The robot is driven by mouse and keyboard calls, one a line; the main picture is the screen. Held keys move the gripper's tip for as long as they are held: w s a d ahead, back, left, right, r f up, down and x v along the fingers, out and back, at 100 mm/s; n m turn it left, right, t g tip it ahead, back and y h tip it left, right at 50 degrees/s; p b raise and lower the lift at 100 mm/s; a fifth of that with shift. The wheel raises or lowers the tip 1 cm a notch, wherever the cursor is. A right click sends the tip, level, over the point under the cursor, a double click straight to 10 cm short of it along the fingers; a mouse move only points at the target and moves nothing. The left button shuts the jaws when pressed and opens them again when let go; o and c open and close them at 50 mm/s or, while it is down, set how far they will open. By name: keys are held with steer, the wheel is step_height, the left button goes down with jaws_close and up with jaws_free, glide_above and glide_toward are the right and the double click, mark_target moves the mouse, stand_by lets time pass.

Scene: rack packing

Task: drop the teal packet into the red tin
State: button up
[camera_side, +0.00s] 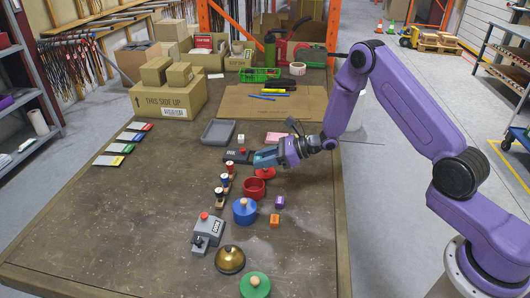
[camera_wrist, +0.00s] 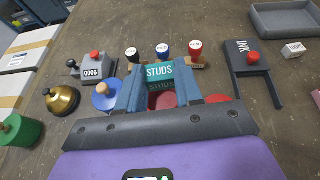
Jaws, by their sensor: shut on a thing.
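The teal packet (camera_wrist: 168,72), labelled STUDS, is gripped between the two blue fingers of my gripper (camera_wrist: 165,88). In the side view my gripper (camera_side: 266,158) is off the table, and the packet's teal end shows at its tip. The red tin (camera_side: 254,189) stands open on the table, just in front of and below the gripper in that view. In the wrist view part of the red tin (camera_wrist: 163,101) shows between the fingers, below the packet. The red lid (camera_side: 266,173) lies behind the tin, partly hidden by the gripper.
A blue tin (camera_side: 245,212), a green tin (camera_side: 255,286) and a brass bell (camera_side: 230,260) stand nearby.

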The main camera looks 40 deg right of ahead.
steer(key=shift+f, duration=1)
steer(key=o, duration=1.1)
steer(key=shift+d, duration=0.1)
steer(key=v, duration=1.7)
steer(key=shift+s+d, duration=0.1)
steer(key=shift+d, duration=0.05)
